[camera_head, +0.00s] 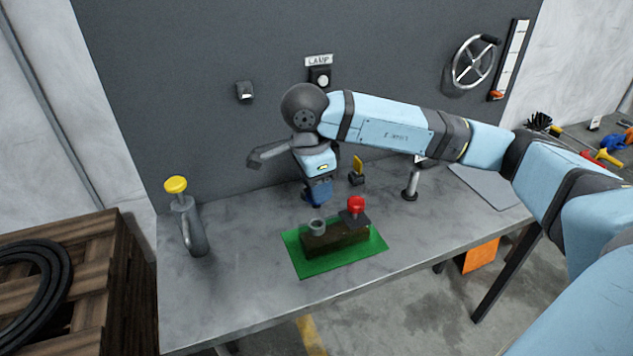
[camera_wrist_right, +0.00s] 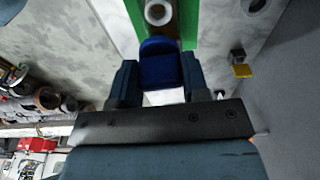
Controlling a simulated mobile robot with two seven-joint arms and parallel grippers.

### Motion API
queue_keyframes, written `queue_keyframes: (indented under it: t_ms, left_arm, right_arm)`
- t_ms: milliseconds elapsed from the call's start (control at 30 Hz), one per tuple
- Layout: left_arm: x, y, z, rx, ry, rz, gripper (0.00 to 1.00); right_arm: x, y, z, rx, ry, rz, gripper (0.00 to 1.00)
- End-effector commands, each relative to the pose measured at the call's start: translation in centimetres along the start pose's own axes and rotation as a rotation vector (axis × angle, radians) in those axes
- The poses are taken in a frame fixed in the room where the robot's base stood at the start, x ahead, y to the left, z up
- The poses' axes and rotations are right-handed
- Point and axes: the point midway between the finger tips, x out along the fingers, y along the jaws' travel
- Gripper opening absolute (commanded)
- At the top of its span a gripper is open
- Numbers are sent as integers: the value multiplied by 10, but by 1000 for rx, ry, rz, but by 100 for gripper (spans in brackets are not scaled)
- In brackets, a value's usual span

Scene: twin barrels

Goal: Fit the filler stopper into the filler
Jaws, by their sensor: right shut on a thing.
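My right gripper (camera_head: 318,178) is shut on a blue stopper (camera_wrist_right: 158,62), which shows between the two fingers in the wrist view. In the head view it hangs over the table, just behind the dark brown block (camera_head: 322,242). The filler, a grey open ring-shaped neck (camera_head: 317,227), stands at the left end of that block. It also shows in the right wrist view (camera_wrist_right: 158,13), just beyond the stopper. The stopper is apart from the filler. A red-topped piece (camera_head: 355,205) sits at the block's right end. The stopper's lower end is hard to make out. My left gripper is out of view.
The block stands on a green mat (camera_head: 300,266) on the grey table (camera_head: 240,290). A grey bottle-like thing with a yellow top (camera_head: 176,186) stands at left. A small yellow-topped piece (camera_head: 357,167) and a grey post (camera_head: 411,185) stand behind. The table's front is clear.

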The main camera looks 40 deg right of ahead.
Motion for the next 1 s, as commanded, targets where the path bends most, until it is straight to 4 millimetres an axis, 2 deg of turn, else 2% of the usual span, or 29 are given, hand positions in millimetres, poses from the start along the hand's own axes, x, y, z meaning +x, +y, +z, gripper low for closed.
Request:
queue_keyframes:
  t_ms: [33,100,333,533,1000]
  left_arm:
    - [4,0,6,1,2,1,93]
    - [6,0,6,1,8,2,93]
    - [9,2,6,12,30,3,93]
    - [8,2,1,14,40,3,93]
    - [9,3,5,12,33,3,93]
  right_arm:
    - [10,0,1,0,0,0,18]
    - [17,0,2,0,0,0,18]
    - [34,0,4,0,0,0,18]
    - [38,0,4,0,0,0,18]
    - [37,0,4,0,0,0,18]
